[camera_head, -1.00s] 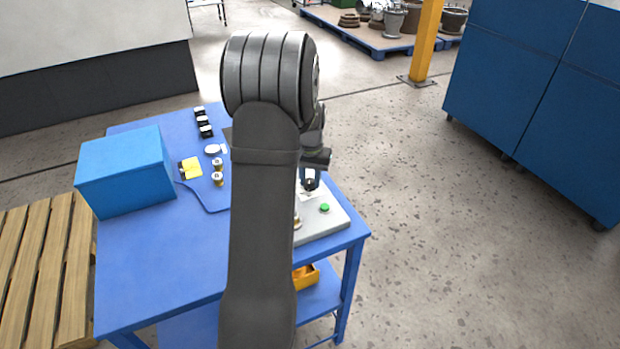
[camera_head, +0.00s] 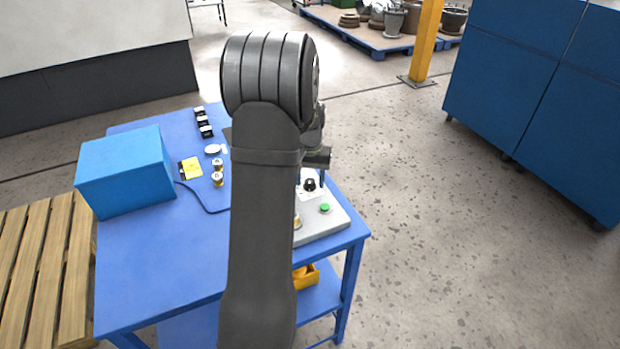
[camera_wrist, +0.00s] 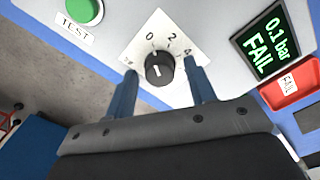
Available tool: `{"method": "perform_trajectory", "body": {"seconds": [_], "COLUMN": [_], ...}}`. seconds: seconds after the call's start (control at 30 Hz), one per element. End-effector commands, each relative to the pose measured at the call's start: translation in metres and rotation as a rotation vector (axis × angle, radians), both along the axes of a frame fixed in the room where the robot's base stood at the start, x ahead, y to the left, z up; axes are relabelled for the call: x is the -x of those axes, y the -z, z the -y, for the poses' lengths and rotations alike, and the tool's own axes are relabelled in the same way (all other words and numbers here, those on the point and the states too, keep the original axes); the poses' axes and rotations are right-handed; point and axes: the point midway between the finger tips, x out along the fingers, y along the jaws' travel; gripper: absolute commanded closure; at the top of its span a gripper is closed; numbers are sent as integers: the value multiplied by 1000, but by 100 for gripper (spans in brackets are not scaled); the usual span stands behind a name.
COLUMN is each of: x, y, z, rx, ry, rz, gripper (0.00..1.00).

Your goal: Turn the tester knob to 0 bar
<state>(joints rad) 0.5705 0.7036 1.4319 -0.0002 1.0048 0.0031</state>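The tester knob (camera_wrist: 159,68) is round and black, on a white dial plate (camera_wrist: 185,42) with marks 0, 2 and 4. My gripper (camera_wrist: 160,66) is open, with one blue finger on each side of the knob and gaps between.
A green TEST button (camera_wrist: 84,12) is beside the dial, and a red panel (camera_wrist: 291,86) is near the display. On the blue table (camera_head: 150,265) stand a blue box (camera_head: 127,170), a yellow item (camera_head: 191,168) and several small parts. The floor right of the table is clear.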

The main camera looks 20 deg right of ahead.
Motion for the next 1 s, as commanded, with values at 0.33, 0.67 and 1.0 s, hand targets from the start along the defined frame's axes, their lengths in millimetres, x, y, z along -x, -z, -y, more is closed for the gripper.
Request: {"method": "perform_trajectory", "body": {"seconds": [0.33,0.67,1.0], "x": [0,0,0], "y": [-11,-84,-155], "z": [0,0,0], "rx": [1,2,1], "ry": [1,1,0], "rz": [1,3,1], "gripper": [50,50,50]}}
